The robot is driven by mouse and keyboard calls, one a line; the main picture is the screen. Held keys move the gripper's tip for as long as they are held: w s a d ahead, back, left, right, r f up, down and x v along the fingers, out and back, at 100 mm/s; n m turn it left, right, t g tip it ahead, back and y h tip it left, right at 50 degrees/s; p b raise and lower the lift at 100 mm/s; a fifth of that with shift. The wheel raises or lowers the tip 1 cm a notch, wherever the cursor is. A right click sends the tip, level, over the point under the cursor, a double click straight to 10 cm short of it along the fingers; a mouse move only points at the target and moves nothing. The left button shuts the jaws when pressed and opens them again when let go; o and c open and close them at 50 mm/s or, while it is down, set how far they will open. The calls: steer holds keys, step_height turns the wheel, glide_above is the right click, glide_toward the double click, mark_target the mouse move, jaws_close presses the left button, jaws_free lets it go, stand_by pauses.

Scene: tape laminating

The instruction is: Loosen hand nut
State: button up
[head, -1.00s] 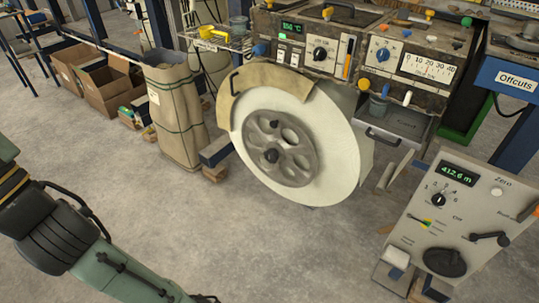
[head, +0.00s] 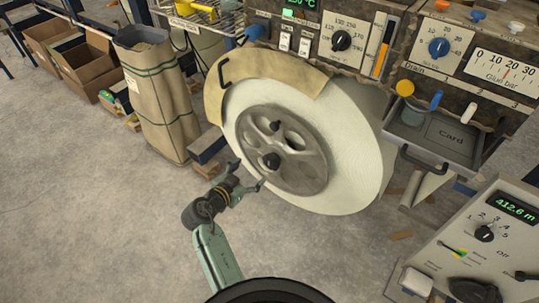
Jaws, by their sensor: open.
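The control panel (head: 350,40) stands above the roll, with a Card drawer (head: 447,137) to its right. A meter box (head: 480,240) is at lower right. A tan sack (head: 158,95) and cardboard boxes (head: 85,65) stand at left. The floor at lower left is clear.

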mark_target(269, 165)
steer(key=shift+h, duration=0.3)
steer(key=x, duration=0.4)
steer(key=p+x, duration=0.1)
steer(key=x, duration=0.2)
steer(key=s+d+f+x, duration=0.1)
steer(key=x, duration=0.3)
steer(key=shift+w+d+f+p, duration=0.1)
steer(key=shift+w+d+p, duration=0.05)
steer(key=shift+d+p, duration=0.15)
steer(key=shift+a, duration=0.1)
steer(key=c, duration=1.2)
steer(key=shift+o, duration=0.2)
